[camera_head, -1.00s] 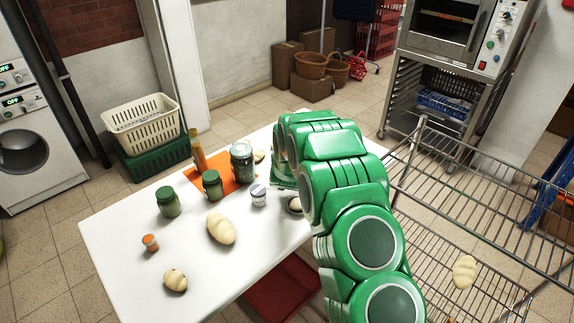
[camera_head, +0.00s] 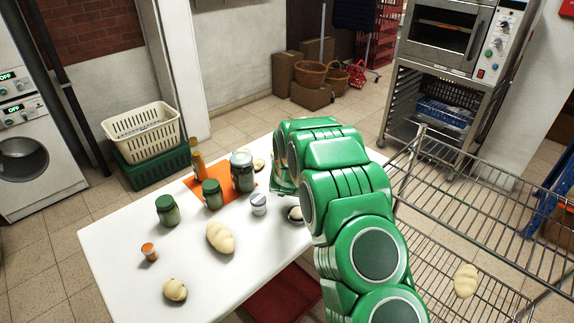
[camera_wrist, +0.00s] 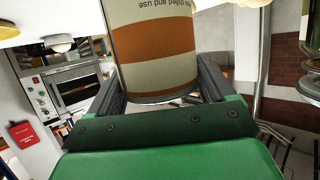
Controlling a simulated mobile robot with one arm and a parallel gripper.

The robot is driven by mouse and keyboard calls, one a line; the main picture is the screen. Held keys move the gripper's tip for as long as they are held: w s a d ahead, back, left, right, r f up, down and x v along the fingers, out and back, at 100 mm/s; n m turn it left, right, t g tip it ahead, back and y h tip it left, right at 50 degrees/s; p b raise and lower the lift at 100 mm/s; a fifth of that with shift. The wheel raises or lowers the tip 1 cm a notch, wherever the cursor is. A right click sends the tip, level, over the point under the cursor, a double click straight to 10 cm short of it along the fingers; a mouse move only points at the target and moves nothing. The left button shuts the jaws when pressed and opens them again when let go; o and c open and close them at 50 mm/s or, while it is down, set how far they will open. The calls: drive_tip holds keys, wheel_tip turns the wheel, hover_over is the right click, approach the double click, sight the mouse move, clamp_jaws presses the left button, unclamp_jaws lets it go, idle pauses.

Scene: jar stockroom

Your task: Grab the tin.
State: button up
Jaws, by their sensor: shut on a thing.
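The tin (camera_wrist: 153,45) shows large in the wrist view, with a cream and brown-orange label and upside-down print. It stands between the two dark fingers of my gripper (camera_wrist: 160,82), which is shut on it. Its far end runs out of the top of the picture. In the head view my green arm reaches over the right side of the white table and hides both the gripper and the tin. I cannot tell whether the tin touches the table.
On the table (camera_head: 120,240) are green-lidded jars (camera_head: 167,210), a larger glass jar (camera_head: 242,172) on an orange mat (camera_head: 224,202), a small white-lidded jar (camera_head: 258,204), an orange-topped pot (camera_head: 149,252) and bread (camera_head: 220,238). A wire rack (camera_head: 480,205) stands at the right.

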drive_tip(key=s+d+r, duration=0.2)
drive_tip(key=s+r, duration=1)
drive_tip(key=s, duration=0.1)
drive_tip(key=shift+s+d, duration=0.3)
drive_tip(key=shift+s, duration=0.05)
